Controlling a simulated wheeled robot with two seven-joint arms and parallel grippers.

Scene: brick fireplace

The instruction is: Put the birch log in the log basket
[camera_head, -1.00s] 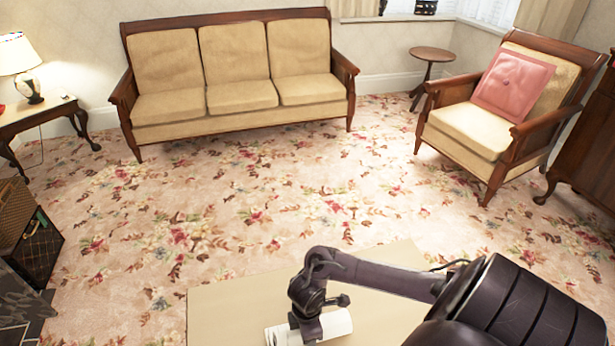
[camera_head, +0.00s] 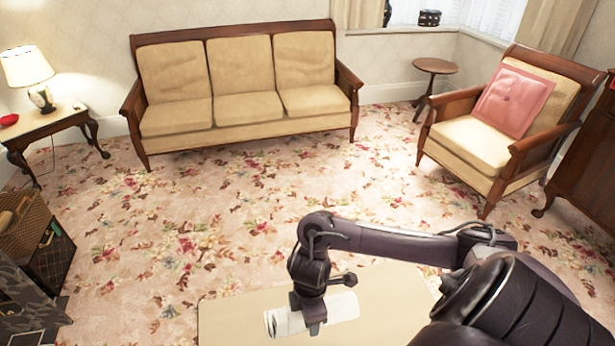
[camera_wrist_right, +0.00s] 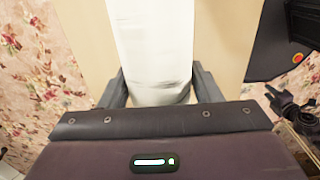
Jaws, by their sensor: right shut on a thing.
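The birch log (camera_head: 342,308) is a pale, whitish cylinder with grey marks, lying roughly level over a light table. My right gripper (camera_head: 314,326) comes down on its middle and is shut on it. In the right wrist view the log (camera_wrist_right: 152,45) runs up from between the two dark fingers (camera_wrist_right: 155,90). It appears to be a little above the table. A brown wicker basket (camera_head: 30,232) stands at the far left of the head view; its contents are hard to make out. My left gripper is not seen in the head view.
The pale table (camera_head: 235,318) lies under the log. A black box (camera_head: 52,262) stands beside the wicker basket, near dark stonework (camera_head: 22,300). Open floral carpet (camera_head: 200,220) lies between the table and the sofa (camera_head: 240,90). An armchair (camera_head: 470,145) stands right.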

